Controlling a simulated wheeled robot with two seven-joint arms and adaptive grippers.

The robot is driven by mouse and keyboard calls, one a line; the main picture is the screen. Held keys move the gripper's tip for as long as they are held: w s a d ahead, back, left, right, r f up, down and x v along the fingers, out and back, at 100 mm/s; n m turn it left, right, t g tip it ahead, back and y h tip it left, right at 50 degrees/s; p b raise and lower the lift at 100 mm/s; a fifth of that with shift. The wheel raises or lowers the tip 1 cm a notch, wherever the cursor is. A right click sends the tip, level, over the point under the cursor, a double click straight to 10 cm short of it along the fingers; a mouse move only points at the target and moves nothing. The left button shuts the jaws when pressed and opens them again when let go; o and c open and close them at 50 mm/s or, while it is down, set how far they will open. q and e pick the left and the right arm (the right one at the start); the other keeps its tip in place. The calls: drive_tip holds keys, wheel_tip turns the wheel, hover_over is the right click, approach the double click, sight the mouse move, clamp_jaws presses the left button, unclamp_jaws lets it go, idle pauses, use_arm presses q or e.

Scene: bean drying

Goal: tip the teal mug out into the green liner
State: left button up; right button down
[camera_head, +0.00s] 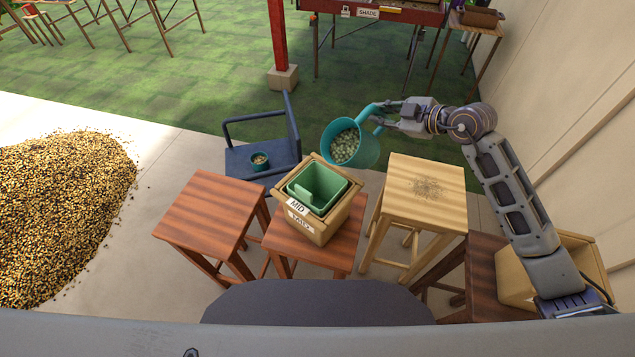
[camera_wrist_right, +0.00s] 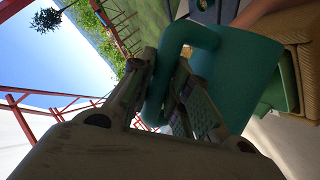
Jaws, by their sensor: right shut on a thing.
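The teal mug (camera_head: 364,150) is held in the air by its handle in my right gripper (camera_head: 378,112). It is tilted to the left, its mouth facing left and toward me, and pale beans (camera_head: 345,146) show inside. The green liner (camera_head: 341,183) sits in a wooden box (camera_head: 323,230) labelled MID on a reddish stool. The mug is above and beyond the box, at its right back side. In the right wrist view the fingers (camera_wrist_right: 168,95) are closed around the teal handle (camera_wrist_right: 190,35), with the mug body (camera_wrist_right: 245,75) beyond. My left gripper is not seen.
A bare reddish stool (camera_head: 210,205) is left of the box; a pale stool (camera_head: 425,190) with a dark patch is right. A bean pile (camera_head: 60,210) lies far left.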

sight(366, 117)
drive_tip(key=shift+s+a+r, duration=0.15)
drive_tip(key=shift+a+r, duration=0.1)
idle(0.4)
drive_tip(key=shift+s+a+r+n+t+h, duration=0.15)
drive_tip(key=shift+s+a+r+n+h, duration=0.1)
drive_tip(key=shift+a+n+h, duration=0.15)
drive_tip(key=shift+s+a+r+n+t+h, duration=0.2)
drive_tip(key=shift+a+n+h, duration=0.1)
drive_tip(key=shift+a+n, duration=0.2)
drive_tip(key=shift+s+a+n+t+h+b, duration=0.2)
drive_tip(key=shift+s+a+n+h, duration=0.15)
drive_tip(key=shift+a, duration=0.3)
drive_tip(key=shift+s+a+n+t+h+b, duration=0.15)
drive_tip(key=shift+s+a+n+h, duration=0.15)
drive_tip(key=shift+a, duration=0.35)
drive_tip(key=shift+s+a, duration=0.1)
drive_tip(key=shift+s+a+r+n+t+h+b, duration=0.15)
drive_tip(key=shift+s+a+n+h+b, duration=0.2)
drive_tip(key=shift+a, duration=0.35)
drive_tip(key=shift+s+a+r+n+t+h+b, duration=0.15)
drive_tip(key=shift+s+a+n+h+b, duration=0.2)
drive_tip(key=shift+a, duration=0.35)
